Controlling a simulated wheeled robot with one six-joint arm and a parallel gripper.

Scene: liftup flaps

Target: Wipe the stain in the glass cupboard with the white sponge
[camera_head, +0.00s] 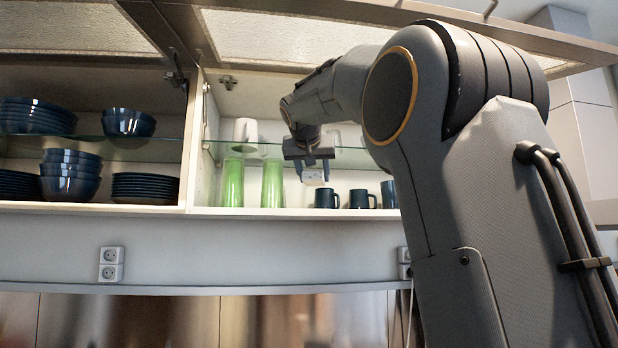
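The glass cupboard (193,165) stands open with its frosted-glass flap (290,38) lifted. My gripper (313,177) points down inside the right compartment, in front of the glass shelf and above the bottom shelf. A small white block, which looks like the white sponge (313,176), sits between its two dark fingers, and they appear closed on it. I cannot make out a stain; my arm hides the right part of the compartment.
Green glasses (233,183) stand left of my gripper, and dark mugs (327,198) stand close below and right. A white mug (245,131) is on the glass shelf (265,150). Dark bowls (70,176) and plates (145,187) fill the left compartment. The raised flap hangs overhead.

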